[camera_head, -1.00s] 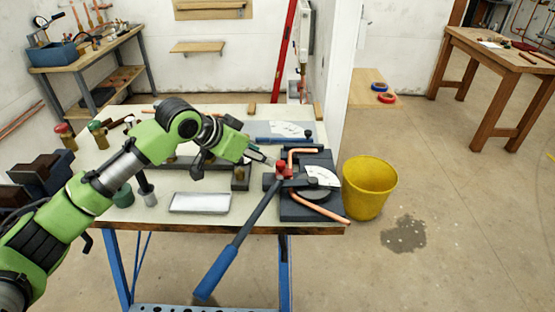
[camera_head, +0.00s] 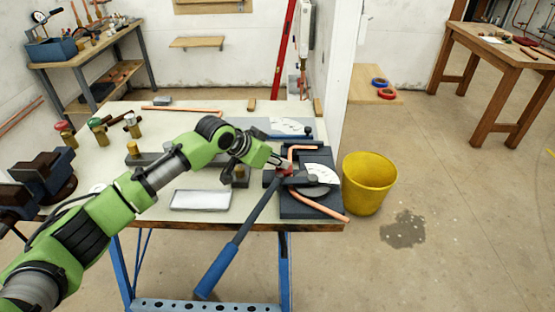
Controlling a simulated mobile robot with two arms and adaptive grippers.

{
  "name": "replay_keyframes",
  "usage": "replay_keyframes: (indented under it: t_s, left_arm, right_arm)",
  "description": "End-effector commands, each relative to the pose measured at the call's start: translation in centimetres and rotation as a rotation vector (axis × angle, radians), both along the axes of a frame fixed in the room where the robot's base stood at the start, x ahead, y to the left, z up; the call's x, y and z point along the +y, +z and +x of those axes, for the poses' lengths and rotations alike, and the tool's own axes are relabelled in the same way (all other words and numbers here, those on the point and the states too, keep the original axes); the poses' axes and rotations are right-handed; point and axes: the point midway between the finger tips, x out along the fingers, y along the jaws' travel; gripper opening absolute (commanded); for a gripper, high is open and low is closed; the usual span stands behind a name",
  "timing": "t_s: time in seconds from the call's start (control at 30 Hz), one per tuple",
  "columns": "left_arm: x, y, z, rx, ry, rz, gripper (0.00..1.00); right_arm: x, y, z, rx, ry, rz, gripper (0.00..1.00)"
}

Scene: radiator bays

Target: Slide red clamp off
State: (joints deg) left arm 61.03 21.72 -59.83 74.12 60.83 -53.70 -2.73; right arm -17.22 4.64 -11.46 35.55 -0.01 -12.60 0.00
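The red clamp (camera_head: 284,171) sits on the dark pipe bender (camera_head: 309,207) at the right end of the workbench. A bent copper pipe (camera_head: 325,210) lies in the bender, beside a white angle scale (camera_head: 317,174). A long lever with a blue handle (camera_head: 218,270) runs from the clamp area over the bench's front edge. My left gripper (camera_head: 284,164) reaches in from the left with its fingertips at the red clamp, partly covering it. Whether the fingers are closed on it is too small to tell. My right gripper is not in view.
A yellow bucket (camera_head: 368,184) stands on the floor right of the bench. A pale tray (camera_head: 202,200) lies on the bench, with several valve-like fittings (camera_head: 98,128) at the back left. A vise (camera_head: 40,180) is at the left edge.

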Motion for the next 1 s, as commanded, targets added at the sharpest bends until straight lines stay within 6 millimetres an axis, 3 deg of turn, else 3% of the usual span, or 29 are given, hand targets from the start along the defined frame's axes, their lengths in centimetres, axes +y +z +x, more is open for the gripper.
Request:
replay_keyframes:
  t_s: [0.23, 0.47, 0.7, 0.73, 0.8, 1.0]
  left_arm:
    - [0.4, 0.1, 0.0, 0.001, 0.002, 0.0, 0.0]
    - [3.3, 0.1, 0.0, 0.002, 0.002, 0.001, 0.0]
    - [3.6, 0.0, 0.1, 0.0, 0.002, 0.003, 0.0]
    - [3.6, 0.0, 0.1, -0.001, 0.003, 0.003, 0.23]
    - [3.6, 0.0, 0.1, 0.001, 0.004, 0.004, 0.37]
    - [3.5, 0.0, 0.0, 0.0, 0.002, 0.001, 0.37]
  right_arm:
    - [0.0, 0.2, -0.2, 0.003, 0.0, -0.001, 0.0]
    - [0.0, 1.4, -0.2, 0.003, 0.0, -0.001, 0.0]
    - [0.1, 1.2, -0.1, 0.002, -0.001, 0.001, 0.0]
    - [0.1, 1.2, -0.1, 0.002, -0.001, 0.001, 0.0]
    - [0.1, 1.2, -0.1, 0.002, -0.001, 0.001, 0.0]
    - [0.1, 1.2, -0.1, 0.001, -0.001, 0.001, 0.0]
